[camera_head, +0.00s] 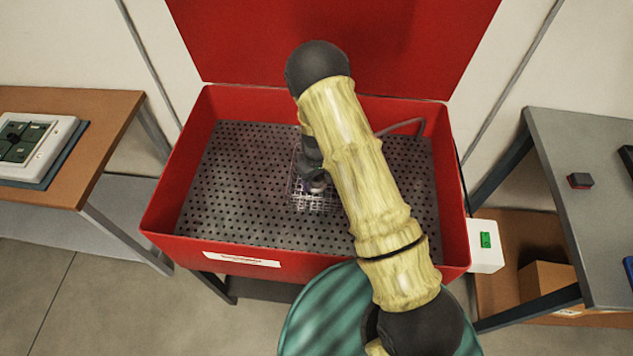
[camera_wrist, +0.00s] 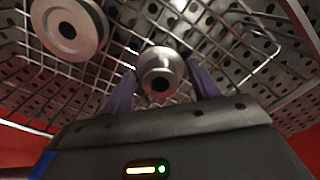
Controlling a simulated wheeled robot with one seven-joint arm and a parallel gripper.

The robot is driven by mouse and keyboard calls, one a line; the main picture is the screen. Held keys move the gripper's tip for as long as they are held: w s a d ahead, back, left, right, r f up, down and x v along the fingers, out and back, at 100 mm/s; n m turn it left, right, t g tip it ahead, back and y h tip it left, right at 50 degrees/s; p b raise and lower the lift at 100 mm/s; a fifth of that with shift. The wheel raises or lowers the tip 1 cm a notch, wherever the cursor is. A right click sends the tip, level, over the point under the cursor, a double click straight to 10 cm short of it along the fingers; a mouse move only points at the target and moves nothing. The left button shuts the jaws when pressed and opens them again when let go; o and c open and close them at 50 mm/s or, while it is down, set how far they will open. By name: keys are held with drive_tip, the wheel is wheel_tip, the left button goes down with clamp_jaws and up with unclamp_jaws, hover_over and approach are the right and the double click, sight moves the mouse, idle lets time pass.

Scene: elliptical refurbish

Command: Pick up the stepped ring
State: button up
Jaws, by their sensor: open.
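A small shiny metal part with a stepped round body and a dark centre hole, which looks like the stepped ring (camera_wrist: 158,76), sits in a wire basket (camera_wrist: 22,77) in the wrist view. My gripper (camera_wrist: 161,67) is open, with one dark finger on each side of this part. Whether the fingers touch it cannot be told. In the head view my gripper (camera_head: 311,160) is above the wire basket (camera_head: 312,203), and my arm hides much of the basket and the parts in it.
A wider grooved metal disc (camera_wrist: 67,30) lies in the basket, to the left in the wrist view. The basket stands on the perforated floor (camera_head: 235,185) of a red open-lidded tub (camera_head: 165,190). The tub's walls surround the basket. A hose (camera_head: 408,124) shows at the back right.

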sight(316, 179)
clamp_jaws()
drive_tip(key=shift+r+b, duration=0.7)
drive_tip(key=shift+r, duration=4.35)
